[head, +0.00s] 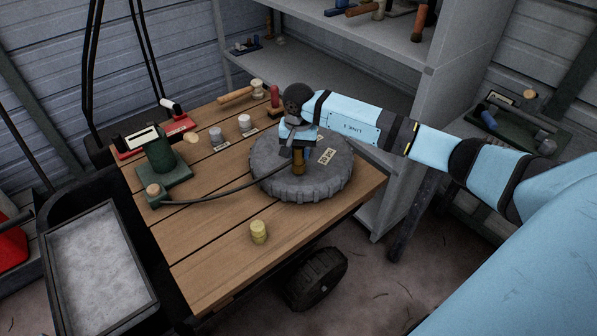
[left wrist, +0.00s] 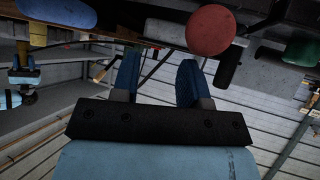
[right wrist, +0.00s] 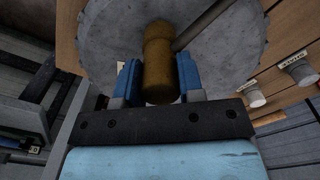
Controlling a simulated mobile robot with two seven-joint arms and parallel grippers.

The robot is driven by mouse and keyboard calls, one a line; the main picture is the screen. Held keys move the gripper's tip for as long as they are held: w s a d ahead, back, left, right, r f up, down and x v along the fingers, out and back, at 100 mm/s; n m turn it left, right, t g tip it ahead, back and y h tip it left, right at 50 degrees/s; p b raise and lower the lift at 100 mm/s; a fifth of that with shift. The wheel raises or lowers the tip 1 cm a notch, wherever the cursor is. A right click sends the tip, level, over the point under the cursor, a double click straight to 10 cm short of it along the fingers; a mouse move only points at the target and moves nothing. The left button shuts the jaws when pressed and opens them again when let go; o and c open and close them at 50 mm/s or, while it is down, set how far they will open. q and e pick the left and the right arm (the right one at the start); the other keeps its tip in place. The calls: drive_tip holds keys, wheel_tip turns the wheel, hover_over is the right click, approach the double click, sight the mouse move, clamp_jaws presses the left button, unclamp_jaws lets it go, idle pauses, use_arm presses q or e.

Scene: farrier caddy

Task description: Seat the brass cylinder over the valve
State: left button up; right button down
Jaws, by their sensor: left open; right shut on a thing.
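My right gripper (head: 297,140) is shut on the brass cylinder (head: 298,162) over the grey wheel (head: 265,182) lying flat on the wooden cart top. In the right wrist view the brass cylinder (right wrist: 158,70) stands between the blue fingers of the right gripper (right wrist: 158,82), with the wheel behind it. The valve is not visible; the cylinder and gripper may hide it. I cannot tell whether the cylinder touches the wheel. My left gripper (left wrist: 158,82) is open and empty in the left wrist view, away from the cart.
A dark hose (head: 215,197) runs from the green pump (head: 160,160) to the cylinder area. White-topped pieces (head: 245,122) and a wooden-handled tool (head: 237,95) lie at the back. A grey shelf (head: 400,100) stands behind the cart.

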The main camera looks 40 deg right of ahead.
drive_tip(key=shift+f+b, duration=0.4)
drive_tip(key=shift+f, duration=0.1)
idle(0.3)
drive_tip(key=c, duration=0.7)
unclamp_jaws()
drive_tip(key=shift+o, duration=0.2)
wheel_tip(320, 180, up, 14)
